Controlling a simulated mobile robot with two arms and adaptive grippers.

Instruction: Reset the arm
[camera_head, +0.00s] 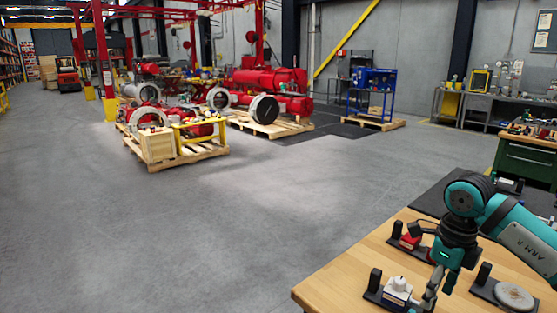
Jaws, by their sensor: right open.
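My right arm (520,238), teal and black and marked ARM R, reaches in from the right over the wooden table. My right gripper (438,290) points down, open, just right of a white block with a round knob (398,287). I cannot tell whether it touches that block. The block sits on a dark base with a black post. A red block (410,241) on a similar base stands behind it. A pale round disc (514,295) lies on a third dark base at the right. My left gripper is out of view.
The wooden table (345,278) has bare room at its left, and its left edge drops to open grey floor. A dark mat (433,201) lies behind it. A green cabinet (524,164) stands at the right. Pallets with red valve actuators (270,80) stand far off.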

